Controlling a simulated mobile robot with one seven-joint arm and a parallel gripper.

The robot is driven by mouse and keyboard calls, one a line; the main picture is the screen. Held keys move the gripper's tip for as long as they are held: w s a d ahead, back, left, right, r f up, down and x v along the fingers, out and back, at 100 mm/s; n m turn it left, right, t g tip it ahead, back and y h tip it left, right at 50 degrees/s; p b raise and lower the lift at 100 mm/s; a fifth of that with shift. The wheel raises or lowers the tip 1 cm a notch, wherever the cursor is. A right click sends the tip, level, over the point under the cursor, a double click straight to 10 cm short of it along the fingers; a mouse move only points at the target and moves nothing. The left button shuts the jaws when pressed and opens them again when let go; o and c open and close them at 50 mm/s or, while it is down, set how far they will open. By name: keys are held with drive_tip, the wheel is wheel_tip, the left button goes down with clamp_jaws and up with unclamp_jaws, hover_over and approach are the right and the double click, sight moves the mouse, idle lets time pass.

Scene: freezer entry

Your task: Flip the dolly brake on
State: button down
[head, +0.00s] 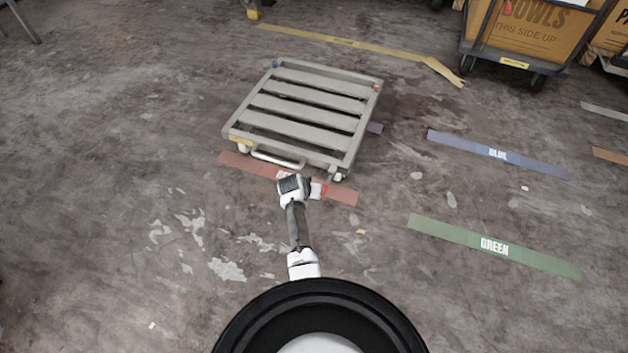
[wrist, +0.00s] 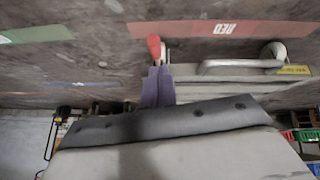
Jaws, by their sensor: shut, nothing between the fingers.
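The dolly (head: 306,101) is a low grey slatted platform on casters, standing on the floor ahead. Its brake lever has a red tip (wrist: 153,47) and shows near the dolly's front edge, beside the looped metal handle (wrist: 240,65). In the head view a bright red bit (head: 323,190) at the front right looks like the same lever. My gripper (head: 293,184) is at the dolly's front edge, left of that red bit. In the wrist view the purple fingers (wrist: 158,68) are shut and empty, with their tips right at the lever; I cannot tell whether they touch.
Red tape (head: 236,161) lies under the dolly's front edge. Blue tape (head: 465,146) and green tape (head: 455,233) mark the floor at right. A cart with a cardboard box (head: 527,30) stands at the back right.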

drive_tip(key=shift+s+a+r+p, duration=0.25)
drive_tip(key=shift+s+r+p, duration=0.15)
drive_tip(key=shift+s, duration=0.3)
